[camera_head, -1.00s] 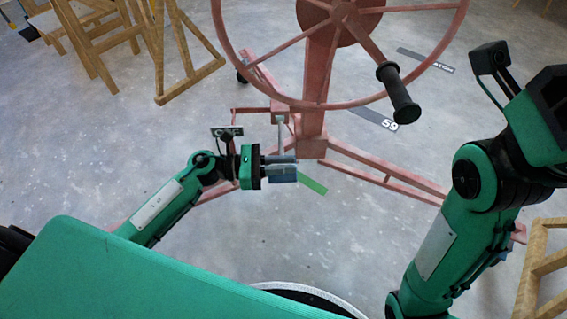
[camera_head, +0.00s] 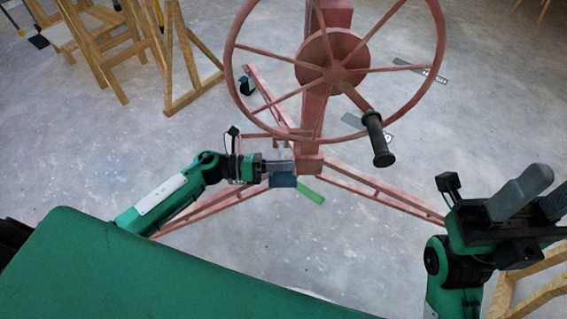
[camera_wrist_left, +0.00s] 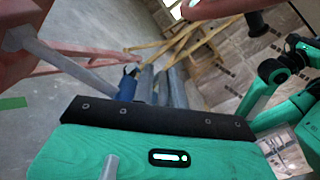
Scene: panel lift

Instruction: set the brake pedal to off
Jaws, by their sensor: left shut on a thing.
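The brake pedal (camera_head: 283,181) is a blue pad on a grey lever, low beside the foot of the red wheel stand. My left gripper (camera_head: 279,166) is shut on the pedal, with its grey fingers just above the blue pad. In the left wrist view the blue pad (camera_wrist_left: 127,86) shows beside the fingers (camera_wrist_left: 160,86), and the grey lever (camera_wrist_left: 68,64) runs in from the upper left. The exact contact is partly hidden. My right gripper (camera_head: 530,198) is raised at the far right, away from the pedal; its opening is unclear.
A large red handwheel (camera_head: 335,72) with a black handle (camera_head: 376,140) stands above and right of the pedal. The stand's red legs (camera_head: 375,187) spread over the floor. A green strip (camera_head: 311,191) lies right of the pedal. Wooden trestles (camera_head: 185,60) stand at upper left.

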